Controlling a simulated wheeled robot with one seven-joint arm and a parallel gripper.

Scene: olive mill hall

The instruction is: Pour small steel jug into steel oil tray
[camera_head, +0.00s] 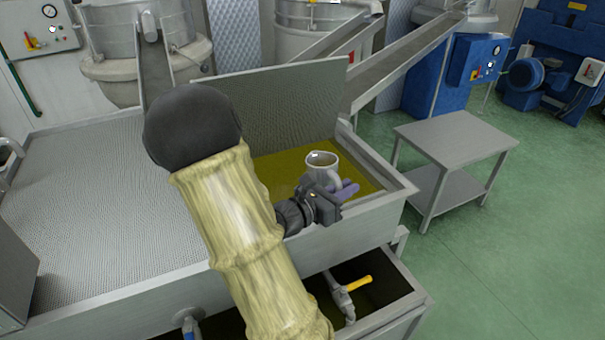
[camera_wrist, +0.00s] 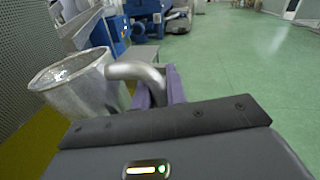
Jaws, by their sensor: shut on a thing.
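The small steel jug (camera_head: 321,167) is held in my gripper (camera_head: 342,190) over the right part of the steel oil tray (camera_head: 405,186). The jug looks close to upright in the head view, and its mouth shows something dark inside. In the wrist view the jug (camera_wrist: 84,86) stands at the left, and its curved handle (camera_wrist: 135,72) runs between my purple fingers (camera_wrist: 160,88). My gripper is shut on the handle. Yellow-green oil (camera_head: 280,168) covers the tray's floor below the jug. No stream of liquid shows. My arm hides part of the tray.
A perforated metal sheet (camera_head: 90,215) covers the tray's left part, and an upright perforated panel (camera_head: 285,100) stands behind the oil. A lower bin (camera_head: 425,297) with a yellow-handled valve (camera_head: 350,285) sits below. A steel side table (camera_head: 455,137) stands right, with open green floor beyond.

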